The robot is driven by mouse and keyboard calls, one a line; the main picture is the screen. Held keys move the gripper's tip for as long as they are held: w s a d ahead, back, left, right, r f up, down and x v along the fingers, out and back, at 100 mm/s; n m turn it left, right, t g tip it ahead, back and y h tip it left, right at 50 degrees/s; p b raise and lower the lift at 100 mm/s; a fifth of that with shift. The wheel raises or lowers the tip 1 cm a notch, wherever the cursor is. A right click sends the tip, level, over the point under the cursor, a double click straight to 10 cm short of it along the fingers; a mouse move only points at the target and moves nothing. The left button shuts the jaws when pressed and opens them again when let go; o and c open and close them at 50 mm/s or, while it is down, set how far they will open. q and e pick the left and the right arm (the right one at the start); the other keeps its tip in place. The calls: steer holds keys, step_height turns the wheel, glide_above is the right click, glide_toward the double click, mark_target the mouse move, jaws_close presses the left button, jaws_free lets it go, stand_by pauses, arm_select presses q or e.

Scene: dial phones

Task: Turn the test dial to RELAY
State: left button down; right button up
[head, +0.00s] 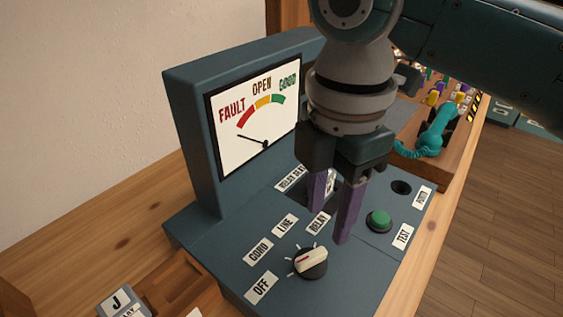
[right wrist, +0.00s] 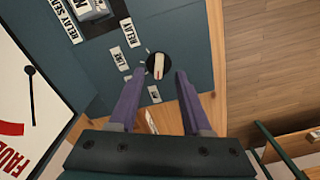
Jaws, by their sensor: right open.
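The test dial (head: 310,262) is a black round knob with a white bar handle and a red mark, on the front of the blue-grey test box (head: 210,245). The red mark appears to point toward the OFF label (head: 261,288). The CORD (head: 258,250), LINE (head: 285,223) and RELAY (head: 318,223) labels run around it. My right gripper (head: 329,226) is open and empty, its purple fingers above the panel behind the dial. In the right wrist view the dial (right wrist: 157,66) shows just past the gap between the fingertips (right wrist: 155,80), apart from them. My left gripper is not in view.
A meter (head: 255,125) stands upright at the box's back, its needle near FAULT. A green TEST button (head: 379,220) and a dark hole (head: 401,187) are right of the gripper. A teal handset (head: 437,130) lies farther back. A J-marked block (head: 120,302) is front left.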

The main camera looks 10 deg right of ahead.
mark_target(322, 250)
step_height(322, 250, down, 7)
steer(key=shift+b, duration=0.6)
steer(key=shift+c, duration=0.2)
jaws_close()
